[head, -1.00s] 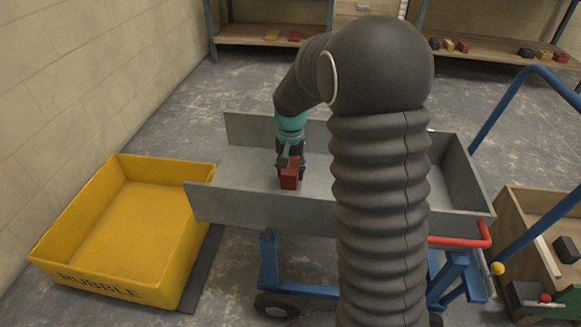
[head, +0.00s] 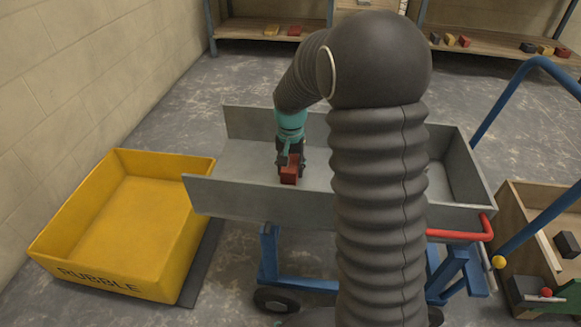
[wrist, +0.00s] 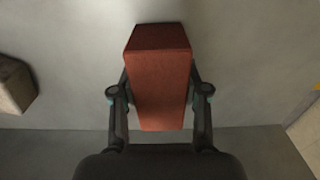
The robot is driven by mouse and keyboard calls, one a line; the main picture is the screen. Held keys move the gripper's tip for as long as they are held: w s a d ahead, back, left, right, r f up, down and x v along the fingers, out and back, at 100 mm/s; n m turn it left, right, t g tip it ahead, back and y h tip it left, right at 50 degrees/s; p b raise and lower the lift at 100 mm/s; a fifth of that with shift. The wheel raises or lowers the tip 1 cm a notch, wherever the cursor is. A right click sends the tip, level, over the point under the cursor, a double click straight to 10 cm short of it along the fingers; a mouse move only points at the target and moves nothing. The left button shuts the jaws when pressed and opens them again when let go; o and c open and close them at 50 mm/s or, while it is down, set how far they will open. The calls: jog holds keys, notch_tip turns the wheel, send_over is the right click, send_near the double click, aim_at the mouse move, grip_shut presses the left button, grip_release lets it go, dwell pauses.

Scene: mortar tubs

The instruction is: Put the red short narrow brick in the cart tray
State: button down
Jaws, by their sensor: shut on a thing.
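The red short narrow brick (head: 289,174) is held in my gripper (head: 289,163), inside the grey cart tray (head: 250,202). In the wrist view the red brick (wrist: 160,85) sits between the two fingers of my gripper (wrist: 160,95), which are shut on its sides. The brick is low over the tray floor (wrist: 70,60); I cannot tell whether it touches it. My arm hides the middle right part of the tray in the head view.
A yellow rubble tub (head: 190,240) stands left of the cart. A wooden box (head: 530,215) with a dark brick (head: 567,247) is at the right. Shelves (head: 490,53) with several bricks stand at the back. A pale block (wrist: 14,84) shows at the wrist view's left.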

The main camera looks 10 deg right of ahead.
jog(key=shift+f, duration=0.2)
jog(key=shift+c, duration=2.4)
grip_release()
